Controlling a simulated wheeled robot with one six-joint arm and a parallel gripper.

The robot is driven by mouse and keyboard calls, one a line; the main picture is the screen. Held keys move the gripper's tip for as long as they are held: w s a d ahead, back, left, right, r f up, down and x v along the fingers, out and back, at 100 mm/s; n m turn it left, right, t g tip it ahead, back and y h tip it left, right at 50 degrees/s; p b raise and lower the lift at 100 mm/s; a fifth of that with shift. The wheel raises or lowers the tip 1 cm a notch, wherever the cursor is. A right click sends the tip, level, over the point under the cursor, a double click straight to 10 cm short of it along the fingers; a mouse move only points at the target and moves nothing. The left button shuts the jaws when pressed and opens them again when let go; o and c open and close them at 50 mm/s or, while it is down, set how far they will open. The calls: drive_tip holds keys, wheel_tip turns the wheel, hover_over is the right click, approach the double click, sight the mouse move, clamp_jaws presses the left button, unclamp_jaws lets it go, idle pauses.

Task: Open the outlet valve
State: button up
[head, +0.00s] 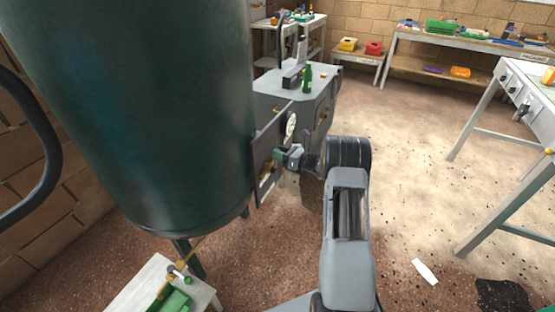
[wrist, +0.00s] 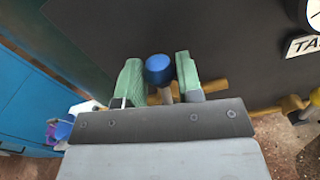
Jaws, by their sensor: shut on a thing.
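A blue round knob (wrist: 158,68) of a valve sits on brass pipework (wrist: 214,86) in front of a dark panel (wrist: 220,40). My gripper (wrist: 160,80) has green finger pads, one on each side of the knob, and is shut on it. In the head view my gripper (head: 289,158) reaches the panel (head: 264,150) beside the big green tank (head: 140,100). The knob cannot be made out there. The valve's stem is mostly hidden behind my gripper, and no label naming this valve shows.
A gauge (head: 291,124) sits on the panel just above my gripper. Another brass fitting (wrist: 293,104) shows at the right in the wrist view. A low white table (head: 140,290) is at lower left.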

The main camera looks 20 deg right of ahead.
drive_tip(key=shift+w+d+f+m, duration=0.1)
drive_tip(key=shift+d+m, duration=0.05)
drive_tip(key=shift+m, duration=0.15)
drive_tip(key=shift+w+d+f+m+p, duration=0.25)
drive_tip(key=shift+w+d+m, duration=0.15)
drive_tip(key=shift+m, duration=0.4)
drive_tip(key=shift+w+d+f+m+p, duration=0.1)
drive_tip(key=shift+w+d+f+m, duration=0.2)
drive_tip(key=shift+m, duration=0.5)
drive_tip(key=shift+r, duration=0.1)
drive_tip(key=shift+w+d+f+m, duration=0.3)
drive_tip(key=shift+d+f+m, duration=0.05)
drive_tip(key=shift+m, duration=0.4)
drive_tip(key=shift+w+d+f+m, duration=0.3)
drive_tip(key=shift+d+f+m, duration=0.05)
drive_tip(key=shift+m, duration=0.4)
drive_tip(key=shift+f, duration=0.1)
drive_tip(key=shift+w+d+f+m+b, duration=0.3)
drive_tip(key=shift+f+m, duration=0.15)
drive_tip(key=shift+m, duration=0.3)
drive_tip(key=shift+w+d+f+m+b, duration=0.2)
drive_tip(key=shift+f+m+b, duration=0.15)
drive_tip(key=shift+m, duration=0.4)
